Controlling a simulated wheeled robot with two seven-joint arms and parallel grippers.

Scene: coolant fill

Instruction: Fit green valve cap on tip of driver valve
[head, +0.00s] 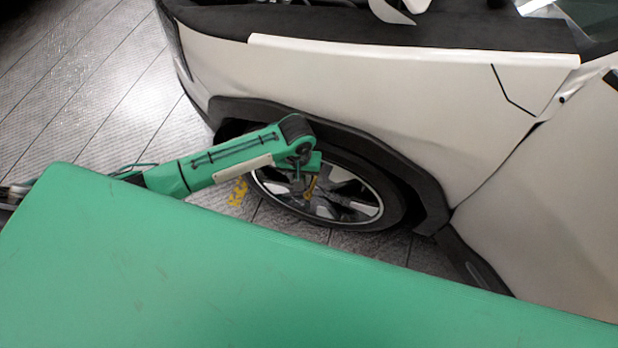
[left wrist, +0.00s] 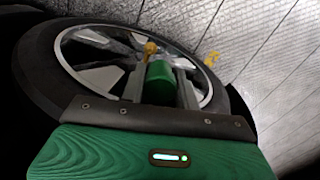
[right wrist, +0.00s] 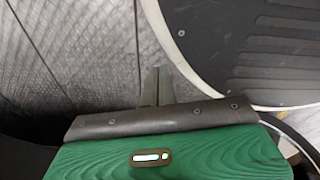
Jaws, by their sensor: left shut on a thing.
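The green valve cap (left wrist: 160,84) is between the fingers of my left gripper (left wrist: 161,80), which is shut on it. In the head view the left gripper (head: 303,180) is in front of the car's front wheel. The brass-coloured valve (left wrist: 150,48) shows just beyond the cap in the left wrist view, and at the wheel in the head view (head: 311,187). I cannot tell whether cap and valve tip touch. My right gripper (right wrist: 157,86) shows only in its wrist view, with its fingers together and nothing between them.
The wheel (head: 365,195) sits under the white car's fender (head: 400,95). A large green surface (head: 190,275) fills the foreground of the head view. Yellow markings (head: 238,191) lie on the grey plank-like floor. A round black panel with a pale rim (right wrist: 255,50) is beside the right gripper.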

